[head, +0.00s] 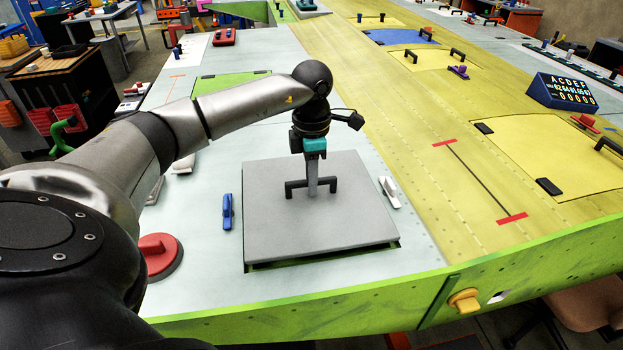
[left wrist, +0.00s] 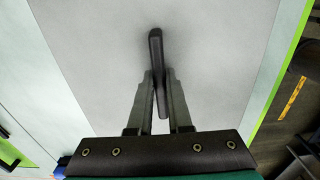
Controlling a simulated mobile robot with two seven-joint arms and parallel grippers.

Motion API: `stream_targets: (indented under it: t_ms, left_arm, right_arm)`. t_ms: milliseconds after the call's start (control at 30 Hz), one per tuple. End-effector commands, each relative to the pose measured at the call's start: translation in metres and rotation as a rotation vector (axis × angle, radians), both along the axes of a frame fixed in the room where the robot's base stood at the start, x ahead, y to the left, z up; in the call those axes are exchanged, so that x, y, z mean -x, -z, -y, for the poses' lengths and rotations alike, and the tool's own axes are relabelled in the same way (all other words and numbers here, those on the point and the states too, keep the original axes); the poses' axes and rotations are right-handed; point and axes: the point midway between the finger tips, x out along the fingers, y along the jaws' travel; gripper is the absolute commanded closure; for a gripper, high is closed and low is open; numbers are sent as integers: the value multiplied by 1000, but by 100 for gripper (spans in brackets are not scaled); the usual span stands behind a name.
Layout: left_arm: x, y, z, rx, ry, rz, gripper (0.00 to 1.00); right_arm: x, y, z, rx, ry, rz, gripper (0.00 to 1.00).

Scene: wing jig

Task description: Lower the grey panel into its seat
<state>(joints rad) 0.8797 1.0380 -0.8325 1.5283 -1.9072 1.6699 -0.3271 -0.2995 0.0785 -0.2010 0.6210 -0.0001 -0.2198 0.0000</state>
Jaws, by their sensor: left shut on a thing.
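The grey panel (head: 345,222) is a flat square plate with a dark bar handle (head: 296,189) on top. It lies over an opening in the pale wing skin. A dark gap and a green rim (head: 325,258) show under its front edge, so it sits a little above the skin there. Its seat is mostly hidden beneath it. My left gripper (head: 314,190) points down and is shut on the handle. In the left wrist view, the fingers (left wrist: 162,90) are on both sides of the handle (left wrist: 156,50), with the panel (left wrist: 225,50) behind. My right gripper is not in view.
A blue clamp (head: 227,211) stands left of the panel and a white clamp (head: 389,192) right of it. A red round tool (head: 160,256) is at the front left. The green front edge (head: 370,300) of the wing is close. Yellow skin (head: 440,215) lies to the right.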

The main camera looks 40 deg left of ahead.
Motion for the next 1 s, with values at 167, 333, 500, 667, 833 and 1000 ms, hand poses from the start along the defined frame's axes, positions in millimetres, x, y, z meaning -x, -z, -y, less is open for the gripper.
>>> stream_targets:
  t_ms: [167, 333, 500, 667, 833, 1000]
  left_arm:
    - [0, -1, 0, 1, -1, 3, 100]
    - [0, 2, 0, 0, -1, 2, 100]
    - [0, 6, 0, 0, -1, 2, 100]
    - [0, 10, 0, 0, -1, 2, 100]
    - [0, 14, 0, 0, -1, 1, 100]
    - [0, 19, 0, 0, -1, 1, 100]
  right_arm:
    - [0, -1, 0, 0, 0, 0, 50]
    - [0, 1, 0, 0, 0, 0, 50]
    - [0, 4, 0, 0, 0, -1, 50]
    - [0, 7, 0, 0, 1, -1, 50]
    - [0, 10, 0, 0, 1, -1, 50]
    - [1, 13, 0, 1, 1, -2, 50]
